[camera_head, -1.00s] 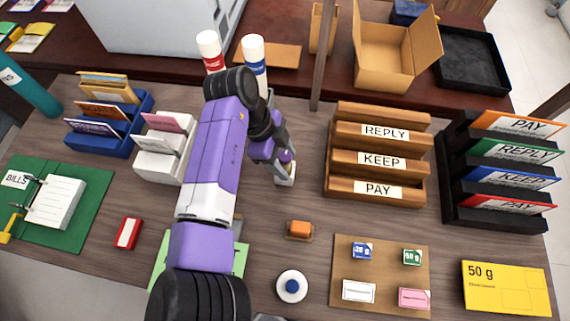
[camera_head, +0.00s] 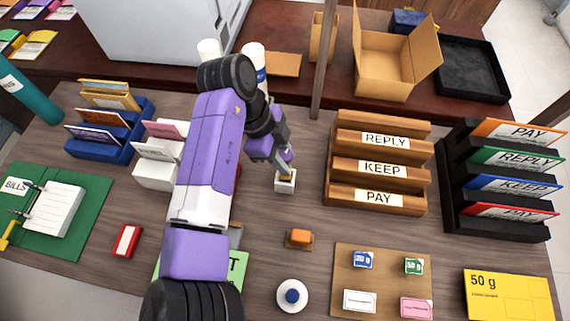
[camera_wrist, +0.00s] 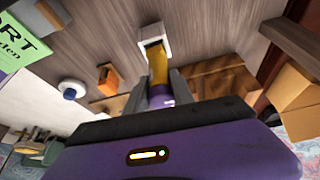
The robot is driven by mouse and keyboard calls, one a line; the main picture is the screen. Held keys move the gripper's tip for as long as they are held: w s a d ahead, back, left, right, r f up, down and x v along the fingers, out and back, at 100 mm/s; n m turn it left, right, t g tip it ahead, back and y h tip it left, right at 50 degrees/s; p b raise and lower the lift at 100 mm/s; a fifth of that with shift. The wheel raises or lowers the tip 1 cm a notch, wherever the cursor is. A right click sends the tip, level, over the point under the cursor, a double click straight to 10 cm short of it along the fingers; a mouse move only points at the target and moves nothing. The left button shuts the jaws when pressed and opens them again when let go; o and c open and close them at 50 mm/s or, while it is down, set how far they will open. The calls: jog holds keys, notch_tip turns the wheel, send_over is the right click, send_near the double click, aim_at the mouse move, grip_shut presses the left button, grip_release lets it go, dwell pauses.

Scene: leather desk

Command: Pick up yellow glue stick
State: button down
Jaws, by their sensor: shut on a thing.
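The yellow glue stick (camera_wrist: 158,68) is between the two fingers of my gripper (camera_wrist: 160,88) in the wrist view. My gripper is shut on it. Its far end is at the opening of a small white square holder (camera_wrist: 155,37); I cannot tell whether the end is still inside. In the head view my gripper (camera_head: 285,160) is above the white holder (camera_head: 285,184), and a bit of the yellow glue stick (camera_head: 286,176) shows between them. My arm hides part of the desk to the left.
A wooden rack (camera_head: 377,195) with REPLY, KEEP and PAY labels stands right of my gripper. A white letter holder (camera_head: 153,168) stands to the left. An orange block (camera_head: 300,237) and a round white piece with a blue knob (camera_head: 292,295) lie in front.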

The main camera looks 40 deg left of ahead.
notch_tip(320, 180, up, 16)
dwell(0.3)
jog(key=shift+f, duration=0.1)
dwell(0.3)
